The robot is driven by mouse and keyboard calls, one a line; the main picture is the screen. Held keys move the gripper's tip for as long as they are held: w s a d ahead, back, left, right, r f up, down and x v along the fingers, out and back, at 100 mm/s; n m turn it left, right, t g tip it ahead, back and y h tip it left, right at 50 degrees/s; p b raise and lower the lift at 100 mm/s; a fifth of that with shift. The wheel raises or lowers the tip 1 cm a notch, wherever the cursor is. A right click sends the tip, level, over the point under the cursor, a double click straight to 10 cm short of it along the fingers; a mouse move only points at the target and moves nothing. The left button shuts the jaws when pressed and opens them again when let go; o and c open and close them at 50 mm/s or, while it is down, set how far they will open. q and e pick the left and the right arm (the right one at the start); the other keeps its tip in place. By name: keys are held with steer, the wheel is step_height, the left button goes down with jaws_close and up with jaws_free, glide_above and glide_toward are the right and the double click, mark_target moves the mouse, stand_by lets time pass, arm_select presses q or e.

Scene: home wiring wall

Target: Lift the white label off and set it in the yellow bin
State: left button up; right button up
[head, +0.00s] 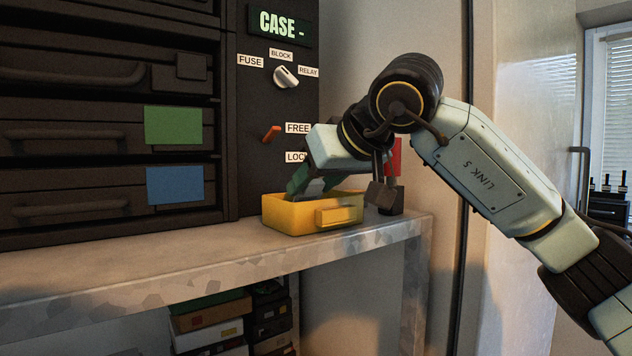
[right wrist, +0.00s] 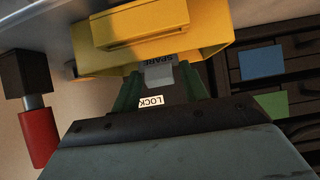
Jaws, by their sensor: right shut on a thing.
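The white label (right wrist: 158,76), grey in shadow and marked "SPARE", is between the green fingers of my right gripper (right wrist: 160,88) in the right wrist view. The right gripper (head: 312,184) is shut on it and points down at the yellow bin (head: 290,217), its fingertips at or just inside the bin's opening. The bin stands on the metal shelf and also shows in the right wrist view (right wrist: 215,38). Its walls hide part of the fingertips, so I cannot tell whether the label touches the bin floor. My left gripper is not in view.
A drawer cabinet with a green label (head: 173,125) and a blue label (head: 175,185) stands at left. A red and black object (head: 394,160) stands right of the bin. The shelf (head: 150,275) is clear at left.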

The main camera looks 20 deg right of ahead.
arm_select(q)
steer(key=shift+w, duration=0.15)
arm_select(e)
steer(key=shift+f, duration=0.1)
steer(key=o, duration=1.3)
steer(key=shift+o, duration=0.2)
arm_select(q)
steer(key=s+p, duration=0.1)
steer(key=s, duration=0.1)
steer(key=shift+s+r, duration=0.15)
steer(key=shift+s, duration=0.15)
arm_select(e)
steer(key=v, duration=1.3)
steer(key=shift+s, duration=0.15)
steer(key=shift+d, duration=0.1)
